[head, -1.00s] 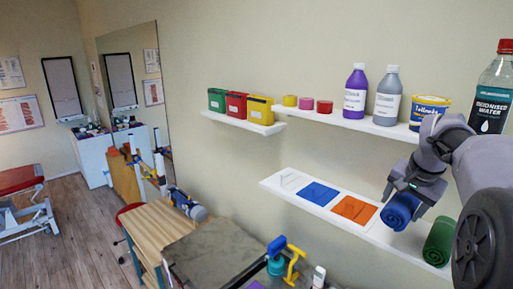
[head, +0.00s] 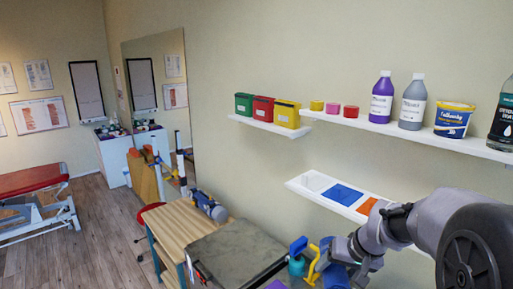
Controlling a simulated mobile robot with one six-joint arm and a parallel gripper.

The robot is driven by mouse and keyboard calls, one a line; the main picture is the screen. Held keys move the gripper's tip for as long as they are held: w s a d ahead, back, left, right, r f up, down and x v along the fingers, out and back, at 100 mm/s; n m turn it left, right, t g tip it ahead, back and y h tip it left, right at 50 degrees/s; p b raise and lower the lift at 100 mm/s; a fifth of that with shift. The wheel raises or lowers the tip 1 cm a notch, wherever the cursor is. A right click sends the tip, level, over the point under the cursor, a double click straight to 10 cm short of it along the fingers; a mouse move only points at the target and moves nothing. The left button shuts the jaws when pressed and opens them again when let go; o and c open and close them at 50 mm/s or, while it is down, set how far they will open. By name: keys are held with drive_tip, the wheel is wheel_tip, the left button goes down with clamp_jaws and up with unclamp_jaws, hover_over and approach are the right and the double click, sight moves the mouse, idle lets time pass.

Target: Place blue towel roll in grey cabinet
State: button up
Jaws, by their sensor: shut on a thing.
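My gripper (head: 347,257) is low at the right of the head view, below the lower wall shelf. It is shut on the blue towel roll (head: 336,278), which hangs beneath it and is partly cut off by the bottom edge. The roll is just right of a yellow-handled item on the surface below; I cannot tell if they touch. No cabinet shows clearly as the grey cabinet. A pale cabinet (head: 113,160) stands at the far back left.
The lower shelf (head: 305,186) has white, blue and orange patches, and my arm covers its right part. The upper shelf (head: 350,122) holds bottles and tubs. A dark grey worktop (head: 232,252) and a wooden table (head: 185,225) stand below. Open floor (head: 105,235) lies left.

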drive_tip(key=s+a+f+n+y, duration=0.1)
drive_tip(key=s+a+f+n, duration=0.2)
drive_tip(key=s+a+f, duration=0.3)
wheel_tip(320, 180, down, 34)
drive_tip(key=b, duration=3.4)
drive_tip(key=shift+a+f+g, duration=0.25)
drive_tip(key=shift+g, duration=0.05)
